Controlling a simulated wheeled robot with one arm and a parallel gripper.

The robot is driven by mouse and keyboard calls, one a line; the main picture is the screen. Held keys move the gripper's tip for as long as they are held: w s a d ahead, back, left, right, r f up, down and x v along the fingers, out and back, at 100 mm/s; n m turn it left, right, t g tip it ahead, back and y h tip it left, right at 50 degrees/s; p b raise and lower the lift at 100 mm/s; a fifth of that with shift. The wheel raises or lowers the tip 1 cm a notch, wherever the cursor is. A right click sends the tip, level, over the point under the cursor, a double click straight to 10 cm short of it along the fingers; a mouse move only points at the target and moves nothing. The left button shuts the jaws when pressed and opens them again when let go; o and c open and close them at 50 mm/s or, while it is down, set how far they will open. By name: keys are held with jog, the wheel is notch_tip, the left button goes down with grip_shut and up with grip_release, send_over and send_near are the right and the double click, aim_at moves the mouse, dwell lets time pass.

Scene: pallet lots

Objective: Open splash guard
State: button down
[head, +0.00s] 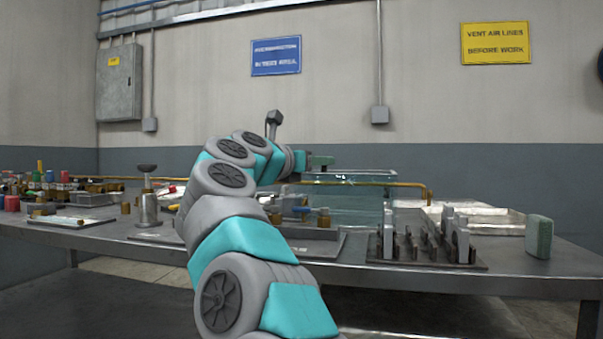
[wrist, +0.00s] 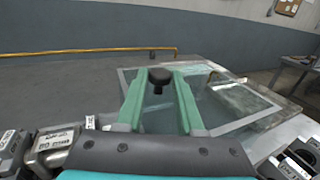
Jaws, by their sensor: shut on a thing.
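The splash guard is a clear, pale-framed panel (wrist: 238,100) that lies across the wrist view, from under my fingers to the right. In the head view the clear guard (head: 350,205) stands over the bench, partly behind my arm. A black knob (wrist: 160,86) sits between the two green fingers of my gripper (wrist: 159,78), which is shut on it. In the head view my gripper (head: 320,161) is at the guard's upper left edge; the knob cannot be made out there.
A copper pipe (head: 400,184) runs behind the guard. Bottles and small parts crowd the left side.

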jog(key=shift+s+d, duration=0.1)
jog(key=shift+d, duration=0.1)
jog(key=c, duration=0.6)
grip_release()
jog(key=shift+o, duration=0.2)
jog(key=b+v, duration=0.1)
jog(key=v, duration=0.6)
jog(key=shift+s+a, duration=0.25)
jog(key=shift+s, duration=0.05)
